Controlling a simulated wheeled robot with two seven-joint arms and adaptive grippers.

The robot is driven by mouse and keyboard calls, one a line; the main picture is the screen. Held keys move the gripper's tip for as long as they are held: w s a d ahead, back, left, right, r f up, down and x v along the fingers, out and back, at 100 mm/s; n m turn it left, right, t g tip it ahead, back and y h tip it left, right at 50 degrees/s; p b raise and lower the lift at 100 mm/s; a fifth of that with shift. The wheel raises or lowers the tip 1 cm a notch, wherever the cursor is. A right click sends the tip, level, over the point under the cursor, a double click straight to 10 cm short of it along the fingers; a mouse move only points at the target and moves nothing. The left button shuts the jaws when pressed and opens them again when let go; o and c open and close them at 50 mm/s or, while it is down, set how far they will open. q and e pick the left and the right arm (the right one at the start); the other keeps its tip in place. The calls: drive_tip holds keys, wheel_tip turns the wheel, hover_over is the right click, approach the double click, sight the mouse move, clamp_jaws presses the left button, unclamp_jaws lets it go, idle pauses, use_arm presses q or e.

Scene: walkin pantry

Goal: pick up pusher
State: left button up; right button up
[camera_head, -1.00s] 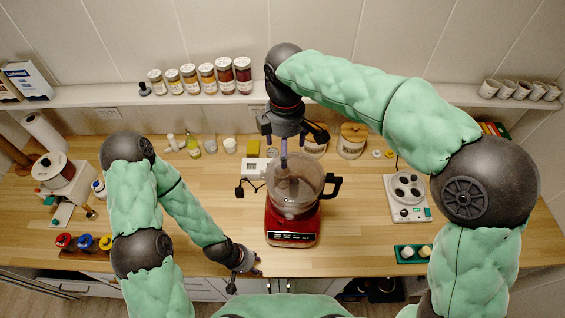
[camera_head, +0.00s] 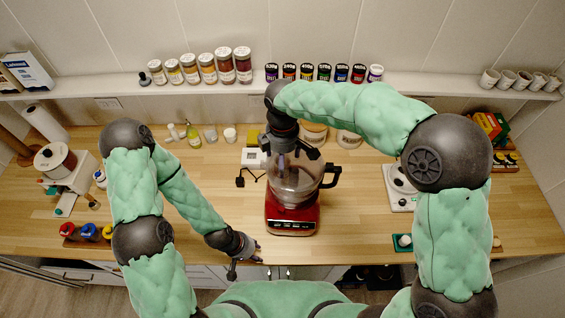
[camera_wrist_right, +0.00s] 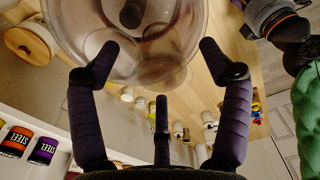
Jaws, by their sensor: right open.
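The red food processor (camera_head: 292,216) stands on the wooden counter with a clear bowl (camera_head: 306,187). A greyish upright piece that looks like the pusher in its feed tube (camera_head: 282,170) rises from the lid, partly hidden by my right gripper (camera_head: 288,155). In the right wrist view, my right gripper (camera_wrist_right: 160,50) has its dark fingers spread and empty in front of the clear bowl (camera_wrist_right: 190,30). A greyish round piece (camera_wrist_right: 158,74) shows between the fingers; I cannot tell pusher from tube. My left gripper (camera_head: 248,256) hangs at the counter's front edge, its jaws unclear.
Jars (camera_head: 207,68) and coloured pots (camera_head: 324,73) line the shelf behind my right arm.

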drive_tip(key=shift+s+f, duration=0.1)
drive_tip(key=shift+c, duration=0.3)
drive_tip(key=c, duration=1.2)
